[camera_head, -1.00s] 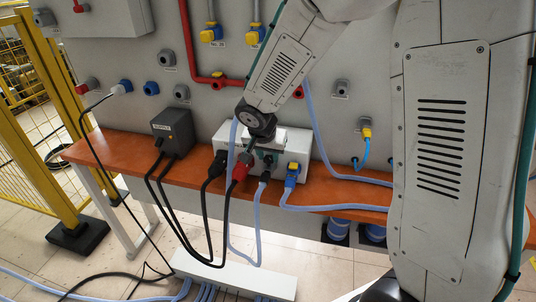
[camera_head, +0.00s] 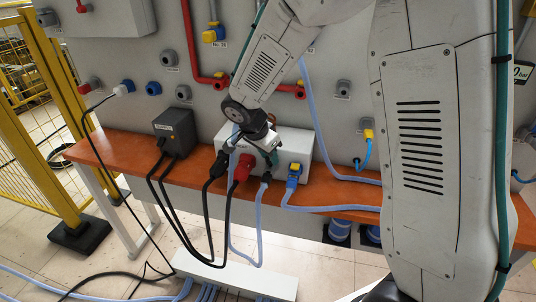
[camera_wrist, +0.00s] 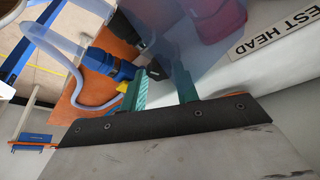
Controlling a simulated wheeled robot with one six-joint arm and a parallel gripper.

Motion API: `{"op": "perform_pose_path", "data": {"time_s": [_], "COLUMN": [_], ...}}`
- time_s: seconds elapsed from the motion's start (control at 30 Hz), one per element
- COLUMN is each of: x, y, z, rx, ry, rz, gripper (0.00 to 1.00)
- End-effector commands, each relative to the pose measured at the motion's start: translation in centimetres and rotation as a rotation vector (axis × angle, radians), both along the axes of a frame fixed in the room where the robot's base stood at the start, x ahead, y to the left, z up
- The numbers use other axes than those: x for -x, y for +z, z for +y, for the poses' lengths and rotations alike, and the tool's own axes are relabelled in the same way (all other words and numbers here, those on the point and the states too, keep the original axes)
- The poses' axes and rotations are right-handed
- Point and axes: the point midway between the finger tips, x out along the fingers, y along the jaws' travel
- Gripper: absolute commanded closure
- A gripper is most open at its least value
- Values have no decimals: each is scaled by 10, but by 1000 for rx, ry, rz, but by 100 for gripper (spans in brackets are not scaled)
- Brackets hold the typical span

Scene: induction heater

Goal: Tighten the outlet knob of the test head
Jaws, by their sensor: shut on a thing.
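The test head (camera_head: 305,152) is a white box on the orange shelf. It carries a red plug, a blue-and-yellow connector and a dark outlet fitting (camera_head: 266,178) with a pale blue hose. My gripper (camera_head: 268,157) is in front of the box, tilted down toward that fitting. In the wrist view its two teal fingers (camera_wrist: 160,72) are closed about a small dark piece (camera_wrist: 154,72), which I take for the outlet knob. The knob is mostly hidden by the fingers and a see-through bluish shape. The TEST HEAD label (camera_wrist: 272,27) shows at the upper right.
The blue-and-yellow connector (camera_head: 293,174) is close to the right of my gripper, the red plug (camera_head: 243,166) close to its left. Black cables (camera_head: 210,215) and pale blue hoses hang in front of the shelf (camera_head: 115,150). A dark grey box (camera_head: 176,132) stands left.

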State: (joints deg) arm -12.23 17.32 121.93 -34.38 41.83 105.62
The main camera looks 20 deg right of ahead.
Motion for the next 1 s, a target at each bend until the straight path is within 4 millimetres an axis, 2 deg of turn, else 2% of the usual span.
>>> {"op": "perform_pose_path", "data": {"time_s": [0.3, 0.33, 0.4, 0.87, 1.0], "x": [-1, -1, -1, -2, -2], "y": [0, 0, 0, 1, 2], "z": [1, 1, 1, -1, -1], "rx": [-2, -2, -2, -1, -2], "ry": [1, 1, 1, 0, 46], "rz": [-1, -1, -1, -5, -8], "gripper": [92, 64, 48, 48, 48]}}
